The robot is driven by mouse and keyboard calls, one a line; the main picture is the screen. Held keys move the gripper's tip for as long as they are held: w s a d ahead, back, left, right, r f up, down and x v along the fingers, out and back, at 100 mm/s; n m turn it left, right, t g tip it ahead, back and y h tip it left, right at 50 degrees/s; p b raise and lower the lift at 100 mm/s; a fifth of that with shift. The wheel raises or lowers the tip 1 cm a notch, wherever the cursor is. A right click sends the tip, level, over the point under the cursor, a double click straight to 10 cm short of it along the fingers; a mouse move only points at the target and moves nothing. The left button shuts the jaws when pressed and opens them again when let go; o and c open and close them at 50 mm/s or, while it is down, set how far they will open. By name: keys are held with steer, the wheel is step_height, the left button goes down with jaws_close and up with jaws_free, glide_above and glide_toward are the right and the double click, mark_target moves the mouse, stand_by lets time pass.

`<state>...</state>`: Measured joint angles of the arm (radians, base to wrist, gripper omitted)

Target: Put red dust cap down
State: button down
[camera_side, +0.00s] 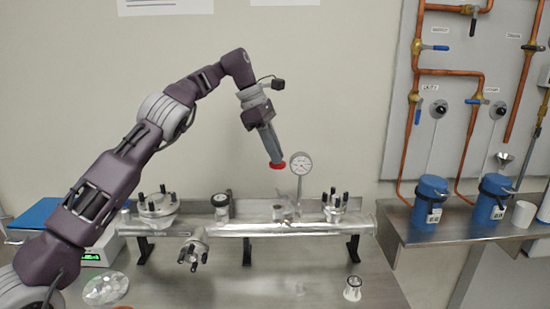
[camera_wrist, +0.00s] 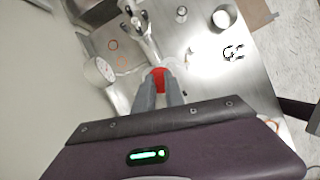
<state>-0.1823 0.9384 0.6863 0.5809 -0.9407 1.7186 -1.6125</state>
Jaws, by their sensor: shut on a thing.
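The red dust cap (camera_side: 278,165) is held at the tips of my gripper (camera_side: 276,160), in the air above the metal pipe assembly (camera_side: 270,228), just left of the round dial gauge (camera_side: 301,163). In the wrist view the red dust cap (camera_wrist: 160,78) shows between the two grey fingers of my gripper (camera_wrist: 159,88). The gripper is shut on it. The fingers hide part of the cap. The cap touches nothing below it.
The pipe assembly with upright bolted flanges (camera_side: 157,205) spans the steel bench (camera_side: 230,285). A small metal fitting (camera_side: 352,289) stands at the front right, and a clear dish (camera_side: 105,288) lies front left. The bench's front middle is largely clear.

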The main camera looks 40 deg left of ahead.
stand_by(0.4)
steer(key=shift+a+f, duration=0.15)
steer(key=shift+f, duration=0.05)
steer(key=s+f+m+g, duration=0.1)
steer(key=s+f+m, duration=0.15)
steer(key=f, duration=0.35)
steer(key=s+d+f+m+g+y, duration=0.15)
steer(key=s+d+f+m, duration=0.3)
steer(key=s, duration=0.45)
steer(key=s+d+f+m+g, duration=0.2)
steer(key=s+d+f+m, duration=0.15)
steer(key=s+m, duration=0.4)
steer(key=s+d+f+m+g, duration=0.25)
steer(key=s+f+m, duration=0.2)
steer(key=s, duration=0.55)
steer(key=shift+t+y, duration=0.25)
steer(key=shift+t, duration=0.15)
steer(key=f, duration=0.7)
steer(key=s+f, duration=0.1)
steer(key=f, duration=0.2)
steer(key=shift+d+f, duration=0.1)
steer(key=shift+f, duration=0.3)
